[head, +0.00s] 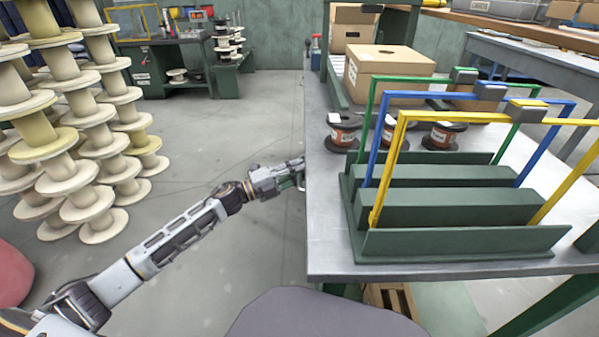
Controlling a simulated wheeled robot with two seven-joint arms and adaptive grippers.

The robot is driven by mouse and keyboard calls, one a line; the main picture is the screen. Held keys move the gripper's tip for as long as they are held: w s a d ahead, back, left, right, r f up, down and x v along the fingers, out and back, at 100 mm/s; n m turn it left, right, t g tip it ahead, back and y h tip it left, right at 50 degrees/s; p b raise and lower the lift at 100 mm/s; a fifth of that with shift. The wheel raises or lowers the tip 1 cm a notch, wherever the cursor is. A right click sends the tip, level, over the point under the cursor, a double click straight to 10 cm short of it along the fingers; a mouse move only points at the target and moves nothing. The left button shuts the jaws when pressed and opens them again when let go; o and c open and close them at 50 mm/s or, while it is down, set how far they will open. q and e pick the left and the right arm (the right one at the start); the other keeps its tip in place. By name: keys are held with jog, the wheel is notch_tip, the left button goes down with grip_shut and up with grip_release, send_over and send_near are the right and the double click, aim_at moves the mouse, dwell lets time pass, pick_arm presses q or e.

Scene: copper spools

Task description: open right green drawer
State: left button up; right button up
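No green drawer front shows clearly. A green panel (447,308) is partly visible below the front edge of the grey table (325,235); I cannot tell if it belongs to a drawer. My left arm reaches in from the lower left. My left gripper (298,178) is at the left edge of the table, pointing right. Its fingertips are small and partly hidden by the edge, so I cannot tell if they are open or touching anything. My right gripper is not in view.
On the table are a green rack with green, blue and yellow frames (455,240), several copper spools (444,136) and a cardboard box (390,70). Stacked pale spools (75,175) stand left. A green workbench (150,75) stands far back. The floor between is clear.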

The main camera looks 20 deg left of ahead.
pick_arm(q)
jog(key=shift+w+d, duration=0.15)
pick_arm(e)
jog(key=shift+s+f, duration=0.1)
pick_arm(q)
grip_shut()
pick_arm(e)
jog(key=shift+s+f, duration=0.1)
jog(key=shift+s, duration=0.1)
